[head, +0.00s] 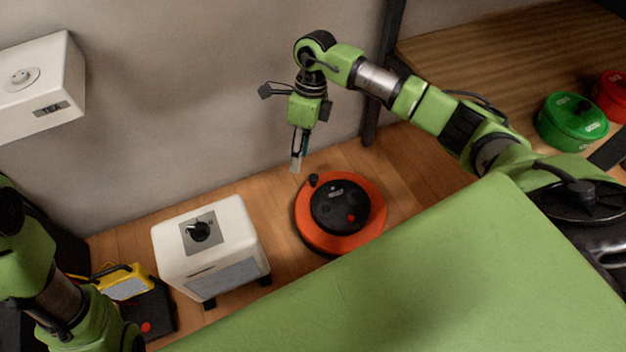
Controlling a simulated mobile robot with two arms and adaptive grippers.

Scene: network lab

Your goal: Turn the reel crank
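The orange reel (372,220) lies flat on the wooden surface in the middle of the head view, with a black hub (338,207) on top. A small black crank knob (313,181) stands up near the reel's upper left edge. My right gripper (296,163) points down just above and left of the knob in the picture. Its fingers look close together, but I cannot tell whether they are open or shut, or whether they touch the knob. My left arm shows at the lower left; its gripper is out of view.
A white box (235,237) with a black rotary knob stands left of the reel. A yellow device (124,284) lies farther left. A white box (45,80) is on the wall. Green (572,122) and red (611,95) round containers sit on the wooden top at the right.

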